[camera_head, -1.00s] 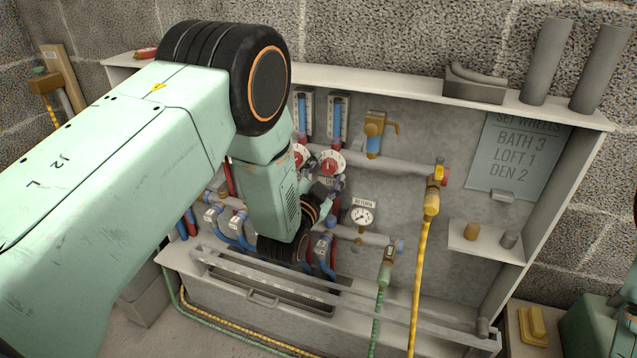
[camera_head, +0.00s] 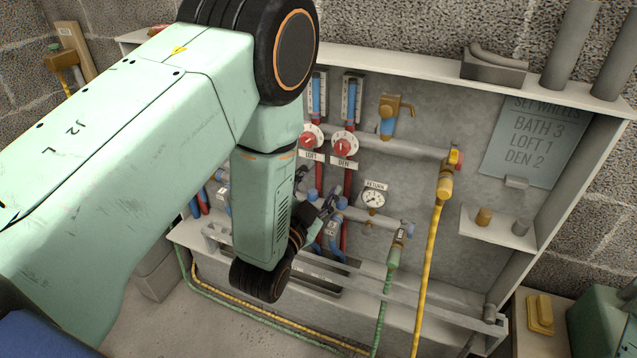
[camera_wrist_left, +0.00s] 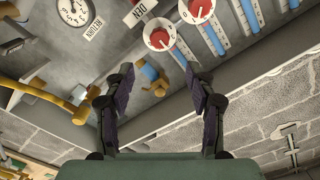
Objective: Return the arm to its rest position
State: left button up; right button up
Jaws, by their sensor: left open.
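My left arm comes in from the left and bends down in front of the manifold cabinet. My left gripper (camera_head: 326,207) hangs below the red-and-white DEN wheel (camera_head: 343,146), apart from it, partly hidden by my wrist. In the left wrist view my gripper (camera_wrist_left: 160,84) is open, with nothing between its fingers. That view is turned over and shows the DEN wheel (camera_wrist_left: 160,39) and another wheel (camera_wrist_left: 197,9) beyond the fingertips. The LOFT wheel (camera_head: 311,137) is left of the DEN wheel. A third wheel is not seen in the head view. My right gripper is not in view.
The RETURN gauge (camera_head: 373,198) is right of my gripper. A yellow hose (camera_head: 429,262) and a green hose (camera_head: 385,299) hang in front of the cabinet. A rail (camera_head: 400,303) runs along its bottom front. A SET WHEELS sign (camera_head: 527,140) is at right.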

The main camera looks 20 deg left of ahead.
pick_arm(q)
jog(key=s+a+f+n+g, duration=0.1)
jog(key=s+f+n+g, duration=0.1)
jog(key=s+f+g, duration=0.4)
jog(key=s+a+f+n+g, duration=0.1)
jog(key=s+f+n+g, duration=0.2)
jog(key=f, duration=0.6)
jog(key=s+f+n+g, duration=0.1)
jog(key=s+f+g, duration=0.2)
jog(key=s, duration=1)
jog(key=s+a+f+n+g, duration=0.1)
jog(key=s+f+g, duration=0.3)
jog(key=s, duration=1)
jog(key=shift+a+f+n+g+y, duration=0.2)
jog(key=shift+f+n+g+y, duration=0.1)
jog(key=shift+n+g, duration=0.6)
jog(key=shift+w, duration=0.1)
